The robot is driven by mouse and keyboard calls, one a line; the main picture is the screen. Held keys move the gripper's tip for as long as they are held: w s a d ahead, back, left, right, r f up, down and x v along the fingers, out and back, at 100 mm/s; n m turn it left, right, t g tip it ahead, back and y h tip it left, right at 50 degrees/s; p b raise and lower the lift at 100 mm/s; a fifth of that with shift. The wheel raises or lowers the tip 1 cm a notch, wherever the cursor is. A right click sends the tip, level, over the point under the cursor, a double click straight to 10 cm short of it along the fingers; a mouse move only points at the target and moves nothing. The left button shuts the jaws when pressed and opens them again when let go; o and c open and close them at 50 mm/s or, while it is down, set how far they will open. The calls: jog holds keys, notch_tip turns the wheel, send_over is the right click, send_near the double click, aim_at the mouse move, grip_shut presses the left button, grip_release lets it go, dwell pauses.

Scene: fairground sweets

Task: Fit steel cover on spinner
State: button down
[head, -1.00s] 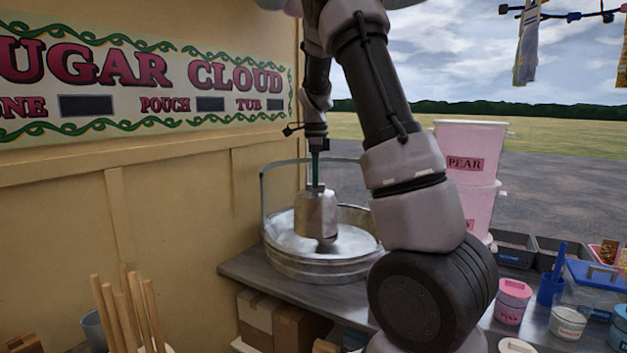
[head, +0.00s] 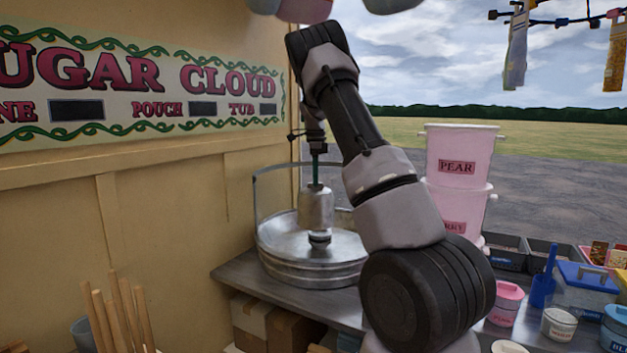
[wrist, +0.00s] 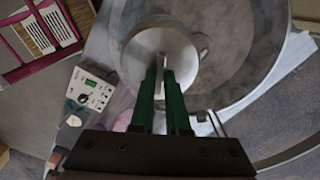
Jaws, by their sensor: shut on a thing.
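The spinner is a wide round metal bowl (head: 300,277) on the counter, with a small metal head (head: 319,240) at its middle. The steel cover (head: 316,208) is a grey, bottle-shaped metal piece held upright above that head. Its lower edge is close to the head; I cannot tell whether they touch. My gripper (head: 316,178) has green fingers shut on the cover's top. In the wrist view my gripper (wrist: 168,68) grips the raised tab of the round cover (wrist: 135,55). The cover and fingers hide the head there, and the bowl (wrist: 255,50) shows to the right.
A thin upright guard (head: 256,195) rises from the bowl's back and left. The yellow stall wall (head: 150,220) is close on the left. Pink buckets (head: 460,143) stand to the right, with tubs (head: 506,300) and trays on the counter. Wooden sticks (head: 122,310) stand front left.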

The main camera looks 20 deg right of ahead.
jog(key=w+d+f, duration=0.1)
jog(key=w+d, duration=0.5)
jog(key=w, duration=0.3)
jog(key=shift+w+d+f, duration=0.1)
jog(key=shift+w+f, duration=0.05)
jog(key=shift+f, duration=1.95)
jog(key=shift+w+f, duration=0.2)
jog(key=shift+f, duration=1.85)
jog(key=shift+w+d+f, duration=0.1)
jog(key=shift+w+f, duration=0.05)
jog(key=shift+f, duration=1.95)
jog(key=shift+a+f, duration=0.1)
jog(key=shift+f, duration=0.35)
jog(key=shift+c, duration=1.4)
grip_release()
notch_tip(320, 180, up, 6)
